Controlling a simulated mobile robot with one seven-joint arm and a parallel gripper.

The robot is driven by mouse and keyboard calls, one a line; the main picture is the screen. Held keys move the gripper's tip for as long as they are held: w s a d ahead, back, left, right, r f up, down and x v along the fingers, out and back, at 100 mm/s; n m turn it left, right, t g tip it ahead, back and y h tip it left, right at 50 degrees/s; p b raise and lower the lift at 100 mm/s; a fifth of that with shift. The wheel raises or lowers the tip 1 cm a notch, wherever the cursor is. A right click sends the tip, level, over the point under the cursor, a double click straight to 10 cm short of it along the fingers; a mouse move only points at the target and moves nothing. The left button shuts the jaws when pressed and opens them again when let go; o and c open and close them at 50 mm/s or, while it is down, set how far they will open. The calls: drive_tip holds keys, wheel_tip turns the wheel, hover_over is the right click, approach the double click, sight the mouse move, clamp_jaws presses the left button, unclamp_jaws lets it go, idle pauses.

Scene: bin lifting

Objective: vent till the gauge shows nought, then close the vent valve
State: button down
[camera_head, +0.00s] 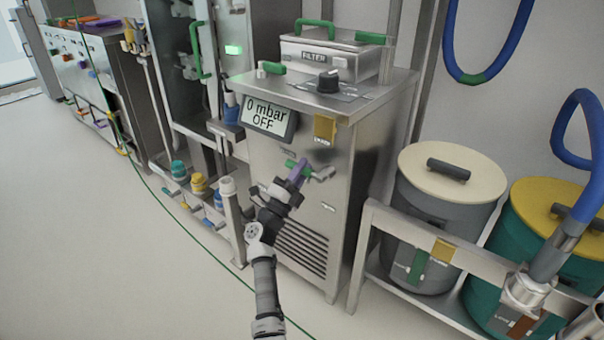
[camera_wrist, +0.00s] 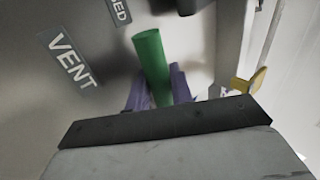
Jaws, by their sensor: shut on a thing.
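The gauge display (camera_head: 267,117) on the front of the steel cabinet reads "0 mbar OFF". Below it, my gripper (camera_head: 298,171) reaches up to the vent valve's green handle (camera_head: 290,164). In the wrist view the green handle (camera_wrist: 151,58) stands between the purple fingers of my gripper (camera_wrist: 160,98), which are shut on it. A "VENT" label (camera_wrist: 68,62) is on the panel left of the handle. Part of another label, ending in "SED" (camera_wrist: 119,11), shows above. The fingers hide the handle's lower end, and I cannot tell whether the valve is open or closed.
The cabinet top carries a black knob (camera_head: 328,81) and a steel filter box (camera_head: 327,55). A yellow tag (camera_head: 325,129) hangs on the front. Lidded bins (camera_head: 445,185) stand in a steel rack at right, with a blue hose (camera_head: 590,150). The floor at left is clear.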

drive_tip(key=shift+d+r, duration=0.1)
drive_tip(key=shift+r, duration=0.1)
drive_tip(key=c, duration=1.3)
unclamp_jaws()
drive_tip(key=shift+f, duration=0.1)
drive_tip(key=shift+f, duration=0.1)
